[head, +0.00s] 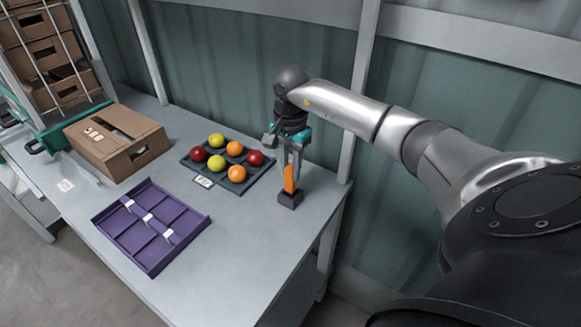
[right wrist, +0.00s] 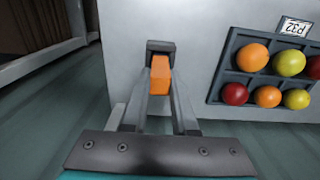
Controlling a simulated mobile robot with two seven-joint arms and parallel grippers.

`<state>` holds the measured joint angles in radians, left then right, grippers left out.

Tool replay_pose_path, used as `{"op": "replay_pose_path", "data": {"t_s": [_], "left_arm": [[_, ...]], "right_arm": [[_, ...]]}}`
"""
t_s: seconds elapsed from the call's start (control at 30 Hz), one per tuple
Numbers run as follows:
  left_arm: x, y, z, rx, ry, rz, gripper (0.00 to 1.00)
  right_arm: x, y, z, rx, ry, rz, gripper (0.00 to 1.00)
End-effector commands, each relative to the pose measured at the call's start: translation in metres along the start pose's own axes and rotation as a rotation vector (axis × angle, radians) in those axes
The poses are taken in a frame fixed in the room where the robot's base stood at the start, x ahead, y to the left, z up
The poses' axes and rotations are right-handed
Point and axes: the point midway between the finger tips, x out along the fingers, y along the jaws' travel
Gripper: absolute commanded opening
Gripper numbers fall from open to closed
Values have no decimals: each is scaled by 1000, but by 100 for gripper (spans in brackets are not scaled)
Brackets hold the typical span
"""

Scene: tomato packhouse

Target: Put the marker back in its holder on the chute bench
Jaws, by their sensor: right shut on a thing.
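The orange marker (head: 290,182) stands about upright, and it also shows in the right wrist view (right wrist: 160,76). My right gripper (head: 291,168) points down and is shut on the marker, with a finger on either side of it. The small dark holder (head: 290,200) sits on the bench right below, near the right edge, and its top shows past the marker in the right wrist view (right wrist: 160,46). The marker's lower end meets the holder's top; I cannot tell how deep it sits. My left gripper is not in view.
On the grey bench (head: 240,255), a dark tray (head: 212,183) of red, yellow and orange tomatoes lies left of the holder. A purple divided tray (head: 150,262) lies front left. A cardboard box (head: 115,150) stands at the back left. A wall post (head: 360,90) rises behind my right arm.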

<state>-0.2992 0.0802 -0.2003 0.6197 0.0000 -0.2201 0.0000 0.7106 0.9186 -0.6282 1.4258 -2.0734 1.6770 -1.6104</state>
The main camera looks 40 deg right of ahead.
Motion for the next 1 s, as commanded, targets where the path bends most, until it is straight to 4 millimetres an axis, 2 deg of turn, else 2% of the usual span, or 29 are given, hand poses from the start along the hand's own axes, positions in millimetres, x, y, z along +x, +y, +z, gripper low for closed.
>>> {"op": "replay_pose_path", "data": {"t_s": [0.87, 0.9, 1.0], "left_arm": [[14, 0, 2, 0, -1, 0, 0], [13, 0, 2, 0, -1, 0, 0], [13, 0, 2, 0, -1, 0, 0]], "right_arm": [[18, 0, 0, 1, 0, -1, 0], [17, 0, 0, 1, 0, -1, 31], [17, 0, 0, 1, 0, -1, 42]]}}
